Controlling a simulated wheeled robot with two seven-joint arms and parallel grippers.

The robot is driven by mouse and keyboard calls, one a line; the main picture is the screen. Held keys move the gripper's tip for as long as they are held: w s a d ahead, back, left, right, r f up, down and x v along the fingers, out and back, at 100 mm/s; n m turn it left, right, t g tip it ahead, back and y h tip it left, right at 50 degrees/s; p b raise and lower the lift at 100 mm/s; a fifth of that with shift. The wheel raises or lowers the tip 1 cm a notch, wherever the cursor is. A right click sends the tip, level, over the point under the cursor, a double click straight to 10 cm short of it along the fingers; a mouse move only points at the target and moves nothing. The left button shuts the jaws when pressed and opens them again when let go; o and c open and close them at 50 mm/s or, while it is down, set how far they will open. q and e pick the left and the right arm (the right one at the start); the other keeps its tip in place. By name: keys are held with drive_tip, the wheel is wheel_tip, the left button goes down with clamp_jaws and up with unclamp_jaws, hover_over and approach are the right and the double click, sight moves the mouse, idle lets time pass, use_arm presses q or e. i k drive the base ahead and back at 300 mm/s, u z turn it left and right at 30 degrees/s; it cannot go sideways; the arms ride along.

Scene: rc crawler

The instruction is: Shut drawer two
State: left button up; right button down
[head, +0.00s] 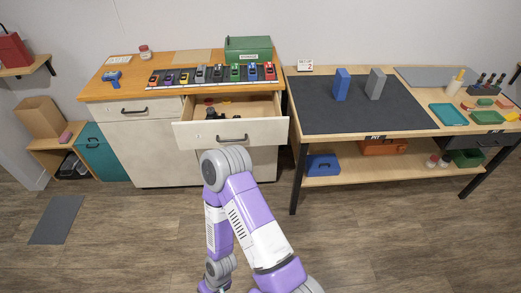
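A cream-fronted drawer (187,135) is pulled out of the wooden-topped cabinet, at the centre of the head view. Its dark bar handle (232,139) is on the front. Inside lie a dark object (212,114) and small reddish items, partly in shadow. No number is readable on the drawer. The drawer beside it on the left (110,112) is shut. One of my purple and white arms bends just in front of the open drawer, its elbow overlapping the lower front edge in the picture. I cannot tell if it touches. The arm's far end runs down to the bottom edge. Neither gripper shows.
A row of several small toy cars (218,74) and a green box (248,48) stand on the cabinet top. A workbench (292,128) with a dark mat and blocks stands at the right. A grey mat (57,220) lies on the floor, which is otherwise clear.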

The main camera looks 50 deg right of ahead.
sight(262, 123)
drive_tip(key=z, duration=0.7)
drive_tip(key=i, duration=0.65)
drive_tip(key=z, duration=0.7)
